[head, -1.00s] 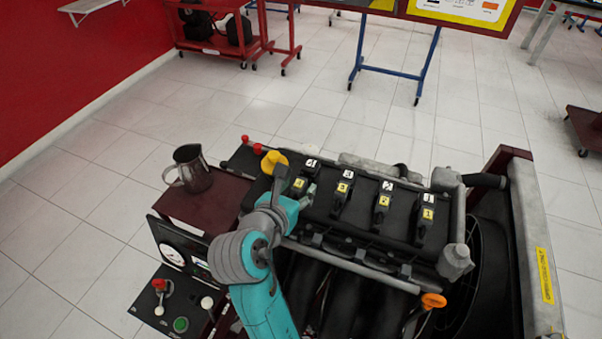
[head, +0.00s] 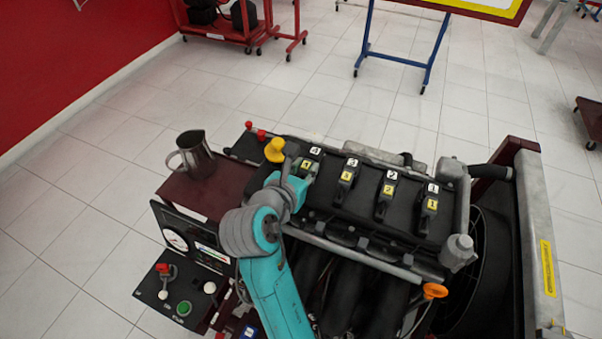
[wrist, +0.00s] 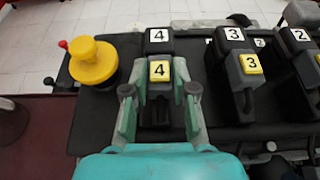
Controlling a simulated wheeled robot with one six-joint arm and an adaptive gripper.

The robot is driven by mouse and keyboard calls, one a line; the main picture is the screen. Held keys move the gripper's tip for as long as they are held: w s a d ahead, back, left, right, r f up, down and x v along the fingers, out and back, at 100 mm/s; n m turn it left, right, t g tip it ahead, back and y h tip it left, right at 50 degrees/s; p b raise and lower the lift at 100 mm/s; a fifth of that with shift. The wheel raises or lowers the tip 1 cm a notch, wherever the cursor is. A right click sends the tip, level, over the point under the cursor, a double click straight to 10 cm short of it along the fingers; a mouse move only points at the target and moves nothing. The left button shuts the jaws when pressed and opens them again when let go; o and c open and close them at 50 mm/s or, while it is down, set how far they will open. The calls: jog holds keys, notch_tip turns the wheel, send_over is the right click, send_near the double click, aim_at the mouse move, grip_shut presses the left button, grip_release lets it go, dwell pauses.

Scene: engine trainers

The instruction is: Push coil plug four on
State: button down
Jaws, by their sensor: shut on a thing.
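Coil plug four (wrist: 159,72), dark with a yellow "4" label, is between the fingers of my gripper (wrist: 159,92) in the wrist view. My gripper is shut on it. The coil four (wrist: 158,40), black with a white "4", stands straight beyond the plug, with the plug lined up with it. They look close together, but I cannot tell whether the plug is fully seated. In the head view the plug's yellow label (head: 307,164) shows just beyond my gripper (head: 300,174), at the left end of the row of coils.
Plug three (wrist: 246,72) and the other numbered plugs sit by their coils to the right. A yellow oil cap (wrist: 93,62) stands close on the left. A metal jug (head: 196,156) stands on the dark red shelf. An orange-handled dipstick (head: 434,290) is at the front right.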

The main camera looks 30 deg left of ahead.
jog(key=shift+w, duration=0.5)
jog(key=c, duration=0.9)
grip_release()
jog(key=v, duration=1.2)
jog(key=shift+a, duration=0.1)
jog(key=shift+s, duration=0.1)
